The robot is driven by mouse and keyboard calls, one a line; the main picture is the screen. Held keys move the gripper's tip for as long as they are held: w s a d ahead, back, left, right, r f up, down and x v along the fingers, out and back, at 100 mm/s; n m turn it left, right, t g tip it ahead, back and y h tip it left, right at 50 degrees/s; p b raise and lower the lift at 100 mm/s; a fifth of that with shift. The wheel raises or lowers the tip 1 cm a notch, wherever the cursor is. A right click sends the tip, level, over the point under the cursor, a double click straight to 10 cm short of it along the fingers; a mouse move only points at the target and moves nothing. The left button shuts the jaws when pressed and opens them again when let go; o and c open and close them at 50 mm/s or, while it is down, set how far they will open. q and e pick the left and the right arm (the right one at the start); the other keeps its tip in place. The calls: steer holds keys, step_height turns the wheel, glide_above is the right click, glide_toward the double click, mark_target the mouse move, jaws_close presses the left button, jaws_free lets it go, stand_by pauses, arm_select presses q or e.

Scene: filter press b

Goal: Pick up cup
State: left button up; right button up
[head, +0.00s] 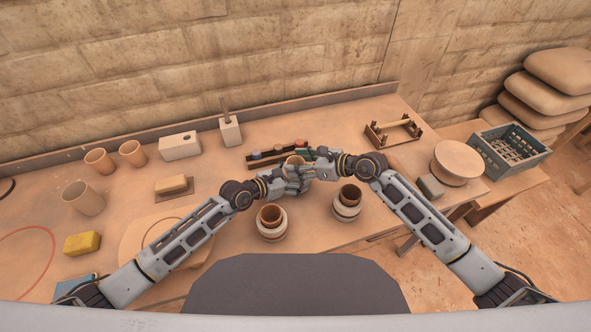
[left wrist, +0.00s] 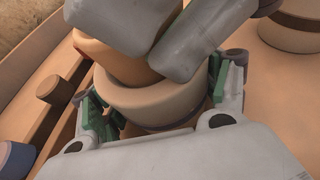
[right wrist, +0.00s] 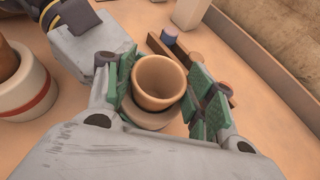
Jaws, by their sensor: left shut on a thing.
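A terracotta cup (right wrist: 160,82) sits upright in a pale pot (left wrist: 155,103) at the middle of the table. The cup's rim also shows in the head view (head: 294,159). My left gripper (head: 296,174) is shut on the pale pot, its green pads (left wrist: 155,105) on either side below the cup. My right gripper (right wrist: 162,88) is open around the cup, with a gap showing at its right pad. In the left wrist view, the right gripper's grey fingers hide much of the cup.
Two similar cup-and-pot stacks (head: 271,217) (head: 348,200) stand close in front. A low wooden rack with coloured pieces (head: 257,156) lies just behind. A wooden frame (head: 393,132) and a round disc (head: 458,160) are to the right. A sponge (head: 82,243) lies left.

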mark_target(286, 180)
steer(key=c, duration=0.4)
steer(key=shift+c, duration=0.2)
step_height(286, 180, up, 10)
stand_by(0.5)
arm_select(q)
steer(key=o, duration=1.3)
steer(key=shift+s+a, duration=0.1)
steer(key=shift+v, duration=3.65)
